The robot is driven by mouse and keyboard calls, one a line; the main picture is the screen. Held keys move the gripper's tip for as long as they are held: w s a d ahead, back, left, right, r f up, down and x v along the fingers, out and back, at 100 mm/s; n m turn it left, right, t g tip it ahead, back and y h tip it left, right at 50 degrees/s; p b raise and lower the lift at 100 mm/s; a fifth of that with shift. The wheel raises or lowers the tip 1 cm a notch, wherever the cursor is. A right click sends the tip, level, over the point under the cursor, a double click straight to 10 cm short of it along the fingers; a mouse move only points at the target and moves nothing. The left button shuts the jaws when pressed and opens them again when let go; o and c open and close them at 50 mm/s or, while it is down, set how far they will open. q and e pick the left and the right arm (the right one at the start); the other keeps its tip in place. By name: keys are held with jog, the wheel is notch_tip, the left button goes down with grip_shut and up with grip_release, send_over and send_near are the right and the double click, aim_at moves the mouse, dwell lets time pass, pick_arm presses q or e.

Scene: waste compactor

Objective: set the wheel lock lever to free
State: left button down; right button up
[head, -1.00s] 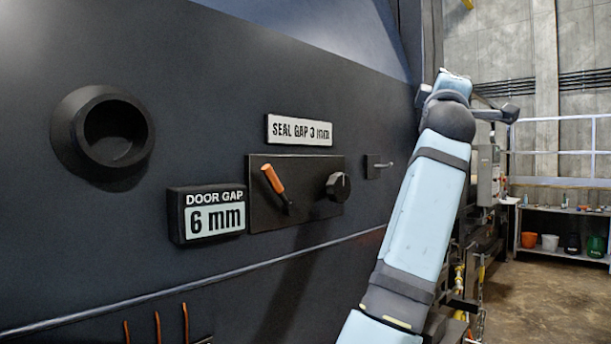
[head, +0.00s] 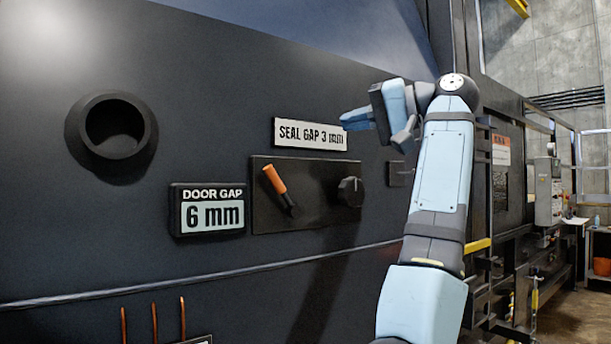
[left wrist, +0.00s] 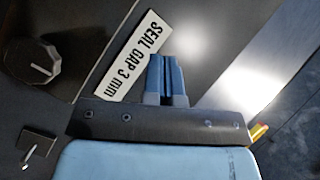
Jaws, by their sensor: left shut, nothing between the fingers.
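An orange-handled lever (head: 274,180) is on a dark panel; its handle leans up and to the left from its pivot. No label names it as the wheel lock lever. A small plate with a thin metal handle (head: 398,172) sits right of that panel, partly behind my arm; it also shows in the left wrist view (left wrist: 38,148). I cannot tell which is the wheel lock lever. My left gripper (head: 349,118) is shut and empty, up and right of the orange lever, by the seal gap sign. Its closed fingers show in the left wrist view (left wrist: 166,78). My right gripper is out of view.
A black knob (head: 350,192) shares the panel (head: 318,213) with the orange lever. The seal gap sign (head: 310,134) is above it, the door gap display (head: 208,210) left of it. A round black socket (head: 112,127) protrudes at upper left. A thin rail runs below.

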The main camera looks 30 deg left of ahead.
aim_at(280, 189)
pick_arm(q)
jog(key=shift+s+a+f+t+h+b, duration=0.1)
jog(key=shift+s+a+f+h+b, duration=0.3)
jog(key=shift+a+f, duration=1.2)
jog(key=shift+s+a+f+t+h+b, duration=0.1)
jog(key=shift+s+a+f+h, duration=0.15)
jog(key=shift+s+a+f, duration=0.9)
jog(key=shift+a+f+t+h+b, duration=0.1)
jog(key=shift+a+f+h+b, duration=0.2)
jog(key=shift+a+f, duration=1.75)
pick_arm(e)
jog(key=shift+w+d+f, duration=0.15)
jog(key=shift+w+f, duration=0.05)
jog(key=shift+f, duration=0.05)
pick_arm(q)
jog(key=shift+a+r, duration=0.6)
jog(key=shift+r, duration=0.05)
jog(key=shift+a, duration=0.15)
